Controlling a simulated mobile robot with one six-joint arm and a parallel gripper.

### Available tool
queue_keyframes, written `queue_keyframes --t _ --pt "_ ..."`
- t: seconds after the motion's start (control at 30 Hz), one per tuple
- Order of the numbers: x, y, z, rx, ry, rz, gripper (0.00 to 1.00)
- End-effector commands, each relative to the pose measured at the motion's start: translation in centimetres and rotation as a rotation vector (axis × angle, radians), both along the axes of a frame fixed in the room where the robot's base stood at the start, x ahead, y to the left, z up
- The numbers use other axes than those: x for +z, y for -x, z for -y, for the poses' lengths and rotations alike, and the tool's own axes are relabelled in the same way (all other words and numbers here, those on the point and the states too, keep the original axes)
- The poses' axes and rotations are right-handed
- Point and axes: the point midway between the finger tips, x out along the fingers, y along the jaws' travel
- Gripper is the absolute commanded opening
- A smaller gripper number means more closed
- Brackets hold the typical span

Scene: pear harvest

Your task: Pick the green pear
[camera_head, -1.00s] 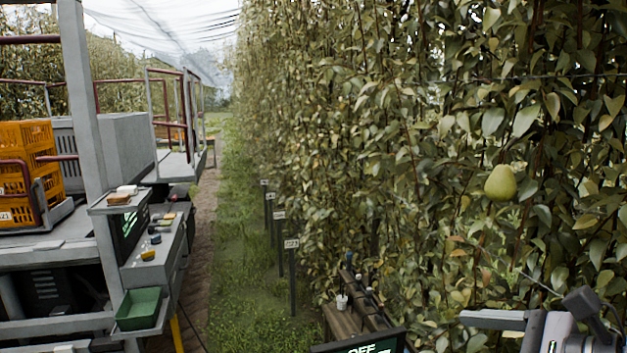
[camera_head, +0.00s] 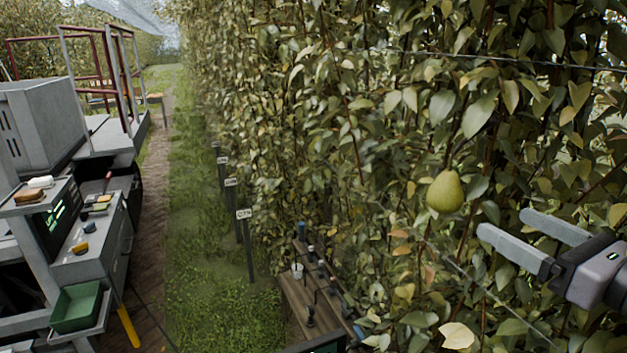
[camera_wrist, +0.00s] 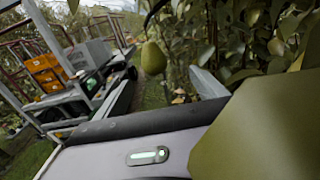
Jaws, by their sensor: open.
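The green pear (camera_head: 445,192) hangs among the leaves of the hedge, right of centre in the head view. It also hangs near the upper middle of the wrist view (camera_wrist: 153,58). My gripper (camera_head: 505,224) comes in from the right edge of the head view with its two fingers apart and nothing between them. The fingertips point left toward the pear, a little right of it and lower, and look apart from it. In the wrist view one grey finger (camera_wrist: 208,83) shows below and right of the pear.
A thin wire (camera_head: 490,60) crosses the hedge above the pear. A large blurred olive shape (camera_wrist: 265,130), perhaps a leaf, covers the wrist view's lower right. A platform cart with a green tray (camera_head: 77,308) stands left, across the grass strip. A wooden bench (camera_head: 300,308) stands low by the hedge.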

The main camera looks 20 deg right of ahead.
Motion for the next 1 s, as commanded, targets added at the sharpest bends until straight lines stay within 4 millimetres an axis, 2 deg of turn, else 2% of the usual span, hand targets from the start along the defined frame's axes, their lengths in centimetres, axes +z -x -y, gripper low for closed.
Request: queue_keyframes --t 0.17,0.4,0.6,0.8,1.0 --pt "0.1 -3.3 -0.5 0.007 0.0 -0.001 0.82" --pt "-0.3 -10.1 -1.0 0.008 -0.001 -0.001 0.82" --pt "-0.6 -14.8 -1.3 0.005 -0.001 -0.002 0.82" --pt "-0.9 -16.9 -1.4 0.002 0.0 -0.002 0.82" --pt "-0.9 -17.1 -1.4 0.0 0.0 -0.001 0.82"
